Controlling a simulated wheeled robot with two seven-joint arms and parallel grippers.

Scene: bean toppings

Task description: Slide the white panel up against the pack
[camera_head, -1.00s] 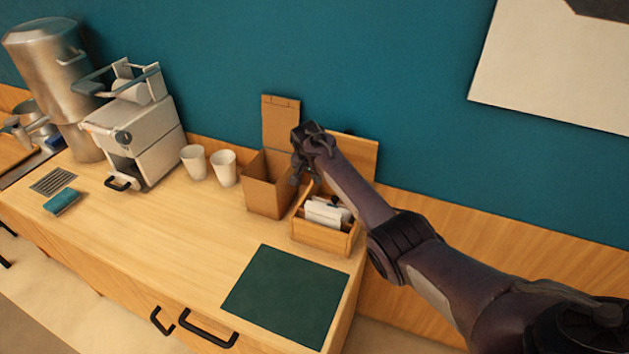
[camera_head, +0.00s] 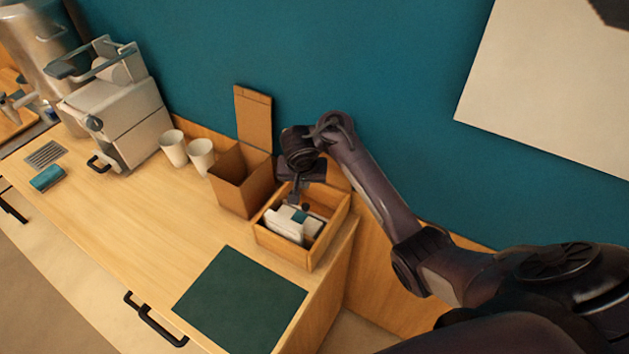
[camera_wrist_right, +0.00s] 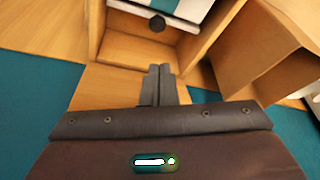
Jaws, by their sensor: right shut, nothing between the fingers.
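White, panel-like pieces (camera_head: 284,226) lie inside a small open wooden box, with a teal patch (camera_head: 299,215) among them. I cannot clearly separate the white panel from the pack. My right gripper (camera_head: 296,197) points down at the back part of the box, just behind the white pieces. Its fingers (camera_wrist_right: 159,84) are shut and empty. Contact with the fingers is not visible. My left gripper is out of view.
The wooden box (camera_head: 280,250) has low walls around the white pieces. A tall open cardboard box (camera_head: 236,187) stands close on its left. Two white cups (camera_head: 201,157) and a machine (camera_head: 125,120) are further left. A dark green mat (camera_head: 240,300) lies in front.

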